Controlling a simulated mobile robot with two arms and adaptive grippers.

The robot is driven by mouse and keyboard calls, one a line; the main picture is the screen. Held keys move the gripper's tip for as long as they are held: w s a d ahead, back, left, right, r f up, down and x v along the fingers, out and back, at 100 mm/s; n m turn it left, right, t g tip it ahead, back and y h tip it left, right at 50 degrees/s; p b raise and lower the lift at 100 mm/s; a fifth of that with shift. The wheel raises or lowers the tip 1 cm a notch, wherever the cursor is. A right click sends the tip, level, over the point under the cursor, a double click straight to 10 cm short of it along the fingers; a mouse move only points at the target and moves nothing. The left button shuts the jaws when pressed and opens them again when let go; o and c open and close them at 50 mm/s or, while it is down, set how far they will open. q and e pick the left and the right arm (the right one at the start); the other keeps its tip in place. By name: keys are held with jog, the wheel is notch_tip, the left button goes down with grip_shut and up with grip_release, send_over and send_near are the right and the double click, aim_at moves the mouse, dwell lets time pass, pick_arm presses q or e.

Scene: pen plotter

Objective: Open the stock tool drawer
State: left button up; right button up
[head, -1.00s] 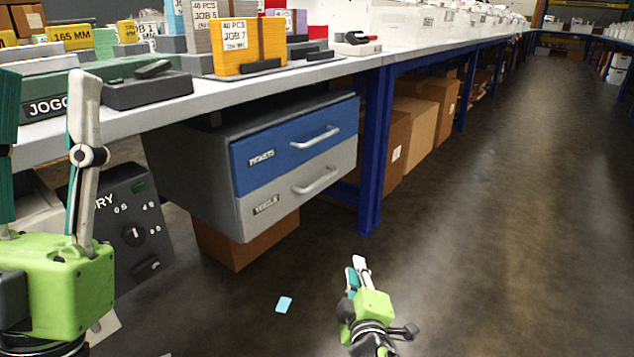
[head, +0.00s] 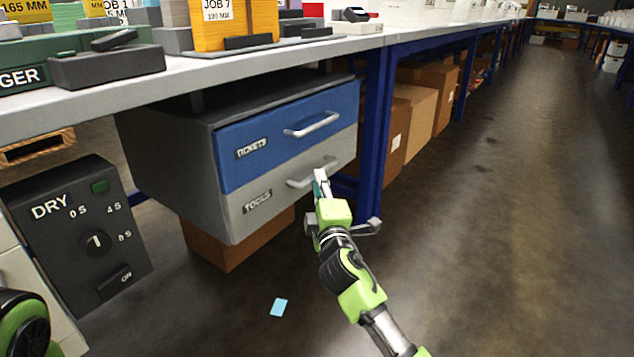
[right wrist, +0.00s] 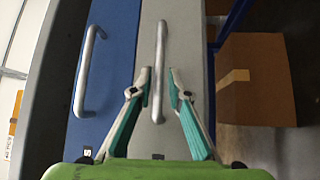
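The grey TOOLS drawer (head: 285,200) is the lower of two under the bench and sits flush with the blue drawer above it. Its pale bar handle (head: 302,183) is partly hidden in the head view by my right gripper (head: 321,178). In the right wrist view, the handle (right wrist: 161,45) stands between the open fingers of my right gripper (right wrist: 158,80), one fingertip on each side. The fingers are apart and not closed on the bar. My left gripper is out of view.
The blue TICKETS drawer (head: 290,134) with its own handle is directly above. A blue bench leg (head: 374,140) stands just right of the drawers. A cardboard box (head: 235,240) is below them. A black DRY control box (head: 75,230) is at left. The right-hand floor is clear.

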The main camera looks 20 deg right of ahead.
jog(key=shift+w+d+r+b, duration=0.15)
jog(key=shift+w+b, duration=0.2)
jog(key=shift+w, duration=0.6)
jog(key=shift+w+d+r+b, duration=0.15)
jog(key=shift+w+b, duration=0.15)
jog(key=shift+w, duration=0.65)
grip_shut()
jog(key=shift+s, duration=0.1)
